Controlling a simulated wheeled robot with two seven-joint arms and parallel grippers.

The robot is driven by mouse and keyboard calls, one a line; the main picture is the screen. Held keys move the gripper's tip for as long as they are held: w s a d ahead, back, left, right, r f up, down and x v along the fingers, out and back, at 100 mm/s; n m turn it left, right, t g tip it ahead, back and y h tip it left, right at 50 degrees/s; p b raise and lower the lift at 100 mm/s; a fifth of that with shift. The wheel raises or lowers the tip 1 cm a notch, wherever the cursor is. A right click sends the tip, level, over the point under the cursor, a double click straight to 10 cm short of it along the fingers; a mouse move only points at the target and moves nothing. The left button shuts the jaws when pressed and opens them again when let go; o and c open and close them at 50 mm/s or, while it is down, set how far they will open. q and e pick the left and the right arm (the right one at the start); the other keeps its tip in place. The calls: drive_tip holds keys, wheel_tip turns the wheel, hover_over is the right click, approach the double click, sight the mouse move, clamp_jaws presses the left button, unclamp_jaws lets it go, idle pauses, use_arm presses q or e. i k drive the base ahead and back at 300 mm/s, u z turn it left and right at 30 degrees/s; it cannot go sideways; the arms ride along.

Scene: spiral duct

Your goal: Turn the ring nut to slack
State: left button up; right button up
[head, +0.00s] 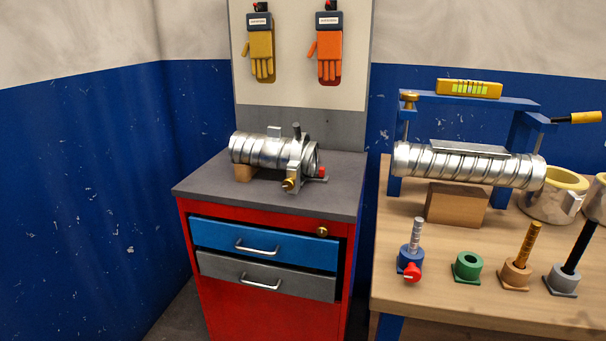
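A short silver spiral duct (262,150) lies on the grey top of a red cabinet, propped on a wooden block (244,173). A metal clamp (296,165) stands around its right end. A brass nut-like part (289,184) sits low at the clamp's front, and a red tip (322,172) is at its right. I cannot tell for sure which part is the ring nut, or how tight it is. A brass knob (409,98) also tops the blue frame on the bench. Neither of my grippers is in view.
A longer spiral duct (465,166) rests on a wooden block (457,204) on the wooden bench (430,295), under a blue frame (460,99). Several small holders stand along the bench front. The cabinet top (215,185) is clear at the front left. Gloves (261,52) hang behind.

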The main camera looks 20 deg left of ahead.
sight(288, 184)
drive_tip(key=u, duration=0.05)
drive_tip(key=k, duration=0.5)
drive_tip(key=z, duration=0.6)
drive_tip(key=i, duration=1.5)
drive_tip(key=u, duration=0.8)
